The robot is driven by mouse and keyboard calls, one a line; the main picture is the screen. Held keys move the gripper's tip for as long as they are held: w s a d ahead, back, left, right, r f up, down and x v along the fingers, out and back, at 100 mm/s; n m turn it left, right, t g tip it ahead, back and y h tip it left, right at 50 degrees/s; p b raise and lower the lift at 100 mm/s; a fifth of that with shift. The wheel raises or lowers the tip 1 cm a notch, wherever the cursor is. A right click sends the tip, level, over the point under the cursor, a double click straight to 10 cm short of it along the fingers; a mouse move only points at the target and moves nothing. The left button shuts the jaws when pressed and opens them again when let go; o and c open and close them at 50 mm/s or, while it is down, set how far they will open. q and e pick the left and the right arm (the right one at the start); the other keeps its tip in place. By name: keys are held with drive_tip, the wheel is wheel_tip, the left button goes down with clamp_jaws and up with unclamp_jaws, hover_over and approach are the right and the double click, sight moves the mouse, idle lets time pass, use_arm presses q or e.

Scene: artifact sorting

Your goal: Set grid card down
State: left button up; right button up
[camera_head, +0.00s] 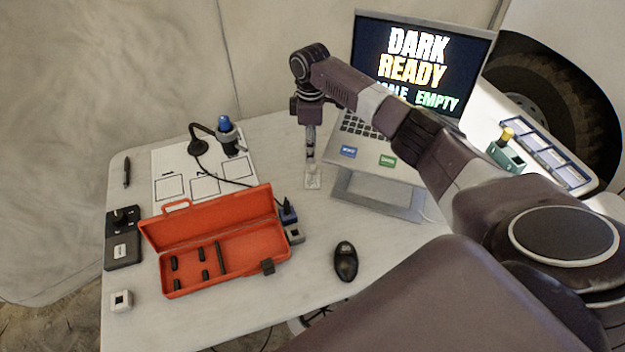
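The grid card (313,181) is a small, pale, see-through piece at the tips of my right gripper (311,158). The gripper points straight down over the white table, left of the laptop stand, and its fingers look closed on the card's upper part. The card's lower end is at or just above the table top; I cannot tell whether it touches. My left gripper is out of view.
A laptop (421,65) on a stand is just right of the gripper. A white sheet (165,164) with outlined squares and a blue-topped microscope-like device (226,128) lie left. An open orange case (282,243), a black mouse (345,262) and a blue-topped item (288,211) are nearer.

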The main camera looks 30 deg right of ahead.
sight(313, 167)
drive_tip(key=f, duration=0.5)
drive_tip(key=f+p, duration=0.1)
drive_tip(key=f, duration=0.1)
drive_tip(key=shift+s+d+f, duration=0.15)
drive_tip(key=shift+d, duration=0.15)
drive_tip(key=shift+c, duration=0.6)
clamp_jaws()
